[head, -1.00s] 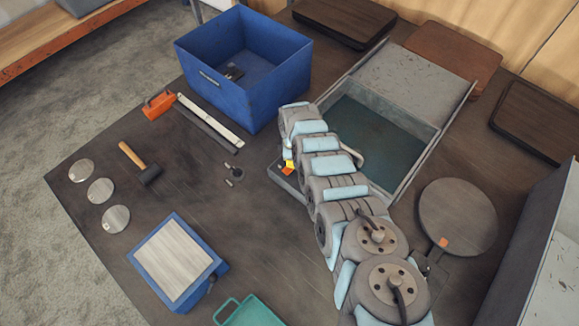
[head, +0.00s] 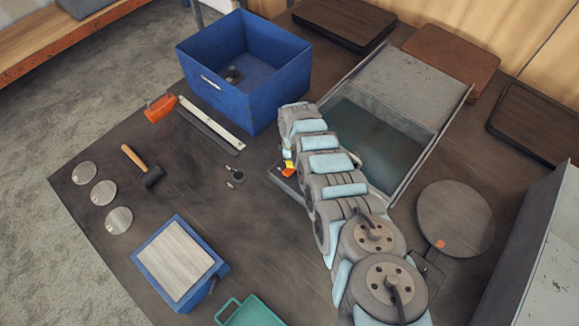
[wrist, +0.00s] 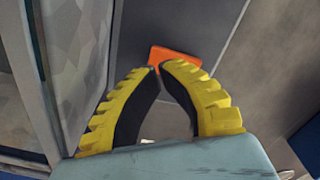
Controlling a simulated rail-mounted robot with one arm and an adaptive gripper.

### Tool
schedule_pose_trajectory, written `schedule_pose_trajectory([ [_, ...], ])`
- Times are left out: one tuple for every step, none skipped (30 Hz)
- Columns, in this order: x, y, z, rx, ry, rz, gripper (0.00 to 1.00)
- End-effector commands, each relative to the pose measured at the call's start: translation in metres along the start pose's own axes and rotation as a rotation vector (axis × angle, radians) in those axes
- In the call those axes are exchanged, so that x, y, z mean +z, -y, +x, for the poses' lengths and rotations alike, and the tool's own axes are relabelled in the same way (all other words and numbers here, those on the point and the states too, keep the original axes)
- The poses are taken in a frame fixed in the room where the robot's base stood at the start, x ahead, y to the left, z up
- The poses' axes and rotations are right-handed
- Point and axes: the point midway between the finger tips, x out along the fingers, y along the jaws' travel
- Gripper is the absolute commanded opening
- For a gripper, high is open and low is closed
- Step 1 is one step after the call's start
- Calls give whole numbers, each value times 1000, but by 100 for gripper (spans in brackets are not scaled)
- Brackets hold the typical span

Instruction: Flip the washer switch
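The washer is a grey metal basin with dark liquid (head: 372,143) and a raised lid (head: 418,82). An orange switch (wrist: 176,55) sits on a dark grey strip along the washer's side in the wrist view. It also shows as a small orange patch in the head view (head: 288,172). My gripper (wrist: 160,68) has yellow ribbed fingers with black pads; its tips are together with nothing between them. The tips overlap the near edge of the switch in the wrist view; I cannot tell if they touch it. My arm hides part of the washer's front in the head view.
A blue bin (head: 215,95) stands left of the washer. A mallet (head: 134,157), several metal discs (head: 104,192), a blue-framed block (head: 175,262) and a teal tray (head: 255,312) lie on the dark table. A round grey plate (head: 455,215) is to the right.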

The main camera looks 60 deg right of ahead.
Motion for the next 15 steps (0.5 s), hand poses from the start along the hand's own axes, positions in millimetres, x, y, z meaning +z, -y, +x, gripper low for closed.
schedule_pose_trajectory([
  [0,0,-7,0,0,-1,0],
  [0,0,-9,0,0,0,0],
  [0,0,-11,0,0,-1,0],
  [0,0,-13,0,0,-1,0],
  [0,0,-15,0,0,-1,0],
  [0,0,-17,0,0,0,0],
  [0,0,-19,0,0,0,0],
  [0,0,-21,0,0,0,0],
  [0,0,-24,1,0,0,0],
  [0,0,-25,1,0,0,0],
  [0,0,-27,1,0,0,0],
  [0,0,-30,1,0,0,0],
  [0,-1,-32,1,0,1,0],
  [0,-1,-33,1,0,1,0],
  [0,-1,-36,1,0,1,0],
])
